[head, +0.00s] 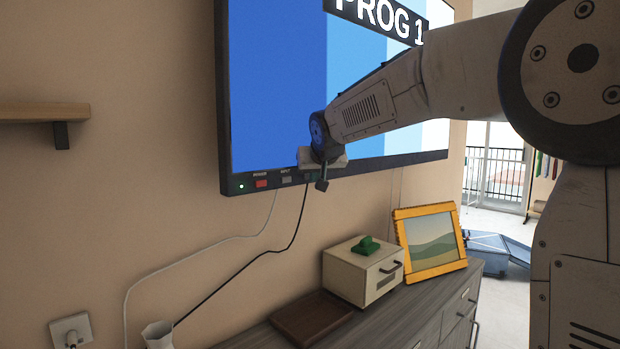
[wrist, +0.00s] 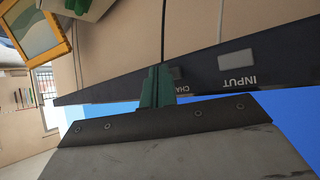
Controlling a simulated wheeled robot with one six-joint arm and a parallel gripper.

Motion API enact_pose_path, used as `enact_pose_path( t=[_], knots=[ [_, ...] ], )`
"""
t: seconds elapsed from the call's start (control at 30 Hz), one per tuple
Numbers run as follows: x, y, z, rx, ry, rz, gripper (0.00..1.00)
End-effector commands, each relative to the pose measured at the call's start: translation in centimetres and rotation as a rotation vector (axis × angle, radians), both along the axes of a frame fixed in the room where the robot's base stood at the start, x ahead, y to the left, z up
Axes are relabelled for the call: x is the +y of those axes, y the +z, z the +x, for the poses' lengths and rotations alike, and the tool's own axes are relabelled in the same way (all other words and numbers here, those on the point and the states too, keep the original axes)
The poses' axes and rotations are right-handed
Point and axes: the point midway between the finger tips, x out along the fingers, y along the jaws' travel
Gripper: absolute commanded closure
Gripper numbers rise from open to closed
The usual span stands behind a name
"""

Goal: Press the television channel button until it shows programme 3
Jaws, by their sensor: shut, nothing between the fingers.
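The television (head: 280,80) hangs on the wall, and its screen reads PROG 1, partly cut off by the top of the head view. Its lower bezel carries a red POWER button (head: 261,184) and a grey INPUT button (head: 286,180); INPUT also shows in the wrist view (wrist: 237,58). A dark button (wrist: 179,73) by a label starting "CHA" is partly hidden by my fingers. My gripper (head: 322,184) is at the bezel, right of INPUT; its shut, empty fingers show in the wrist view (wrist: 158,82). I cannot tell whether they touch the button.
Below stands a grey dresser (head: 410,325) with a cream box (head: 360,277), a green object (head: 367,245) on it, a yellow-framed picture (head: 430,241) and a brown tray (head: 311,318). Cables hang below the television. A wooden shelf (head: 45,112) is at the left.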

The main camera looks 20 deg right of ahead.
Motion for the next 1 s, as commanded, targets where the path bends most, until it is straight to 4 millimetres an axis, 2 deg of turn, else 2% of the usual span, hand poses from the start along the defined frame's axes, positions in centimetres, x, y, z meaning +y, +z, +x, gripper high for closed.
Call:
enact_pose_path(
  t=[0.5,1.0],
  knots=[
    [0.1,0.0,0.2,-0.001,0.0,0.0,1.0],
    [-0.3,0.0,-0.9,0.0,0.0,0.0,1.0]
  ],
)
